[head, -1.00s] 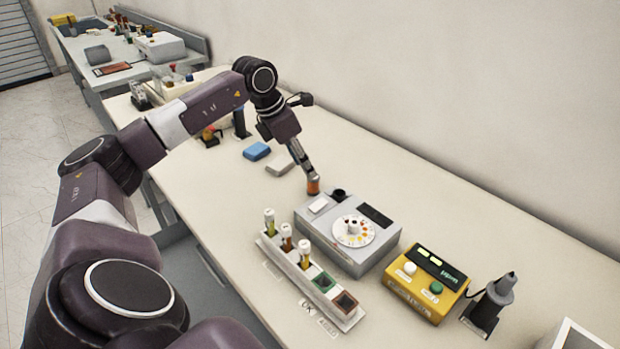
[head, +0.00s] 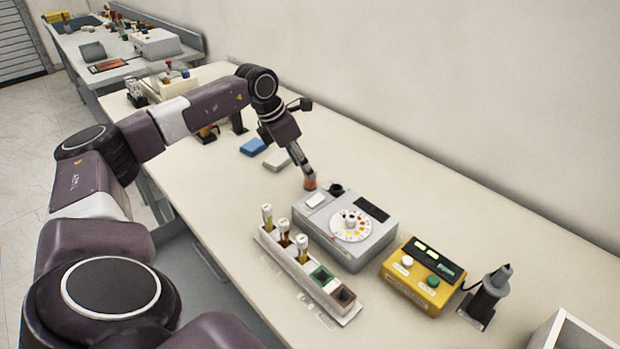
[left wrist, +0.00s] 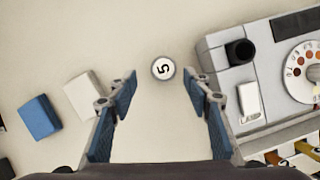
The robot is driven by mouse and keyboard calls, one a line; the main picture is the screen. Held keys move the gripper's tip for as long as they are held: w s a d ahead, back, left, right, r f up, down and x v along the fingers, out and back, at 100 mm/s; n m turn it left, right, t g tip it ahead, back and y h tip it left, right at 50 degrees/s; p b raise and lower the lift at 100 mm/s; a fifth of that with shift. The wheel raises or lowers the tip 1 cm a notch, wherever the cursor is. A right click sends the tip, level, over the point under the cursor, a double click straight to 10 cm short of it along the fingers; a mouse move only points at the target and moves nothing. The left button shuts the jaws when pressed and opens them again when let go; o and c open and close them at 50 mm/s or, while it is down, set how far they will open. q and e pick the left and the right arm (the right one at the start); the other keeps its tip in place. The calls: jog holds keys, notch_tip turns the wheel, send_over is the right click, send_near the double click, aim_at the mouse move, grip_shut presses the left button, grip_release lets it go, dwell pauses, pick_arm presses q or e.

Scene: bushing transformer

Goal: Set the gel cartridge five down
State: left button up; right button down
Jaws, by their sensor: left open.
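The gel cartridge five (left wrist: 163,68) shows from above in the left wrist view as a small round cap marked 5. In the head view it is a short orange-brown cylinder (head: 310,184), which appears upright on the bench beside the grey tester. My left gripper (left wrist: 161,78) is open above it, pointing down. The cartridge lies between the two fingertips in the picture, with a visible gap on each side. In the head view the fingers (head: 304,172) hide its upper part. My right gripper is not in view.
The grey tester (head: 380,238) with a round colour dial stands just right of the cartridge. A white rack (head: 338,310) with several vials is in front of it. A white block (head: 277,160) and a blue block (head: 253,147) lie behind. A yellow box (head: 410,290) stands farther right.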

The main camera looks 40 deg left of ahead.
pick_arm(q)
jog(key=x, duration=0.1)
jog(key=p+x, duration=0.1)
jog(key=x, duration=0.2)
jog(key=shift+w+d+f+p, duration=0.2)
jog(key=shift+d+p, duration=0.1)
jog(key=shift+d, duration=0.1)
jog(key=shift+f, duration=0.3)
jog(key=shift+c, duration=0.6)
jog(key=shift+r, duration=0.1)
grip_shut()
jog(key=shift+r, duration=0.1)
notch_tip(320, 180, up, 20)
jog(key=b, duration=0.1)
jog(key=shift+b, duration=0.35)
